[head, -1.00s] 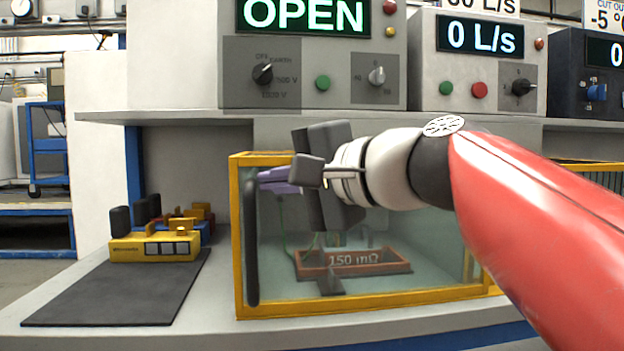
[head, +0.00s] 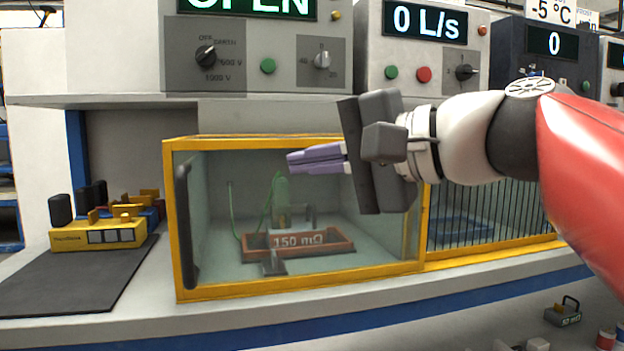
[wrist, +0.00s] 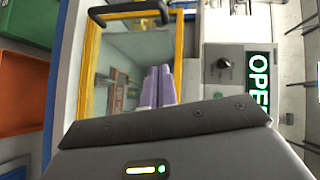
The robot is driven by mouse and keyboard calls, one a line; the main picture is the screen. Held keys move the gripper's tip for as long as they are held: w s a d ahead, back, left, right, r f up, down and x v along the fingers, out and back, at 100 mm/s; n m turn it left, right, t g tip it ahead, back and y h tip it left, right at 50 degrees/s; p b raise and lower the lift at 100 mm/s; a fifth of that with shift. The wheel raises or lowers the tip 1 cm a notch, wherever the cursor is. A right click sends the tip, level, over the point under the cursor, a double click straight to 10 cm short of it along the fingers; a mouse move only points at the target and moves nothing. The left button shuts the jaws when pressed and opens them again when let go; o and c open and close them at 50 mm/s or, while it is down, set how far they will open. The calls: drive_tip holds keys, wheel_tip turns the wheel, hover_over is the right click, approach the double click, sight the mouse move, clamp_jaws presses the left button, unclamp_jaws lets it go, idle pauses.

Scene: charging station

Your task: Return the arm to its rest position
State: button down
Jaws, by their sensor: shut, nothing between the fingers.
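My gripper (head: 318,159) is in the middle of the head view, its purple fingers together and empty, pointing left. It stands in front of the yellow-framed glass box (head: 300,292). Its fingers (wrist: 158,88) also show in the wrist view, over the box front (wrist: 178,62). My red and white arm comes in from the right. Inside the box, an orange-brown tray (head: 340,247) is marked 150 mΩ, with a green part and wires behind it.
A yellow device (head: 98,234) stands at the back of a dark mat (head: 75,280) on the left. Panels with knobs and a 0 L/s display (head: 427,22) stand on the shelf above. A second barred compartment (head: 490,212) is to the right. Small items lie at the lower right.

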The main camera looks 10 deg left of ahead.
drive_tip(key=s+d+f+n+h+p, duration=0.1)
drive_tip(key=s+d+f+h+p, duration=0.1)
drive_tip(key=d+f, duration=0.4)
drive_tip(key=s+d+f+n+g+h+p, duration=0.1)
drive_tip(key=s+d+f+h, duration=0.3)
drive_tip(key=f, duration=1.3)
drive_tip(key=s+d+f+n+g+h+p, duration=0.1)
drive_tip(key=s+d+f+h+p, duration=0.1)
drive_tip(key=d+f+h, duration=0.6)
wheel_tip(320, 180, down, 3)
drive_tip(key=shift+s+d+f+n+p, duration=0.15)
drive_tip(key=shift+s+d+n+p, duration=0.25)
drive_tip(key=shift+d, duration=0.4)
